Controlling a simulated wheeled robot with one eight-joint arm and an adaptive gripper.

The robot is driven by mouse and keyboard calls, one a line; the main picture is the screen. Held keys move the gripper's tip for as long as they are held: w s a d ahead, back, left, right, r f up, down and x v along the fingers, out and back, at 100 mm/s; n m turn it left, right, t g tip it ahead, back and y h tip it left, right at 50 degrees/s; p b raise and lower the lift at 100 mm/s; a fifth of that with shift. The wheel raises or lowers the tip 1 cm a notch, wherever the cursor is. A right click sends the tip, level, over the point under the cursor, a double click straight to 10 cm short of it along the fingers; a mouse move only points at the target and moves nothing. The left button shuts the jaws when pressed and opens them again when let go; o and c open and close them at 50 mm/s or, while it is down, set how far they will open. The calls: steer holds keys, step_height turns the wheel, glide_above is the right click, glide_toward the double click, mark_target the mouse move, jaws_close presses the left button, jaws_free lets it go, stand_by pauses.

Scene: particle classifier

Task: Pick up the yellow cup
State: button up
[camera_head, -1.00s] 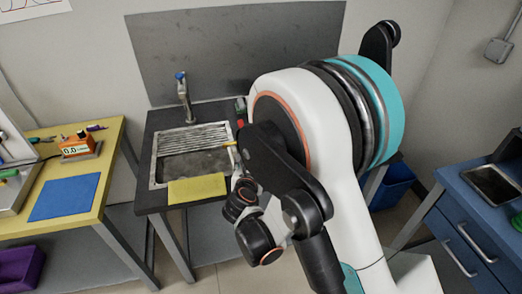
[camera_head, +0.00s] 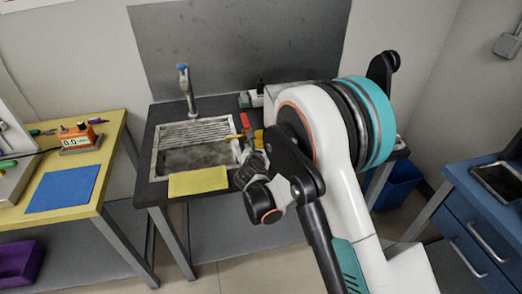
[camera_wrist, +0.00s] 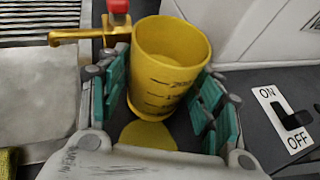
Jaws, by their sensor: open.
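The yellow cup (camera_wrist: 165,70) stands upright between my open fingers in the wrist view, with dark level marks on its side. My gripper (camera_wrist: 158,88) has teal-padded fingers, one on each side of the cup. Whether the pads touch the cup I cannot tell. A flat round yellow patch (camera_wrist: 147,135) shows between the cup and my palm. In the head view the cup (camera_head: 259,137) is a small yellow patch beside the sink, mostly hidden by my arm.
A red-topped object (camera_wrist: 118,8) and a yellow handle (camera_wrist: 75,36) are close to the cup's left. An ON/OFF switch (camera_wrist: 291,118) is at the right, near the wall. The sink (camera_head: 155,170) with a yellow cloth (camera_head: 198,184) lies left of my gripper.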

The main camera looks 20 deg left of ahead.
steer(key=shift+w+a+f, duration=0.1)
steer(key=shift+w+f, duration=0.15)
steer(key=shift+w, duration=0.4)
steer(key=shift+c, duration=0.3)
steer(key=c, duration=0.9)
steer(key=shift+r, duration=0.25)
step_height(320, 180, up, 19)
steer(key=p, duration=0.6)
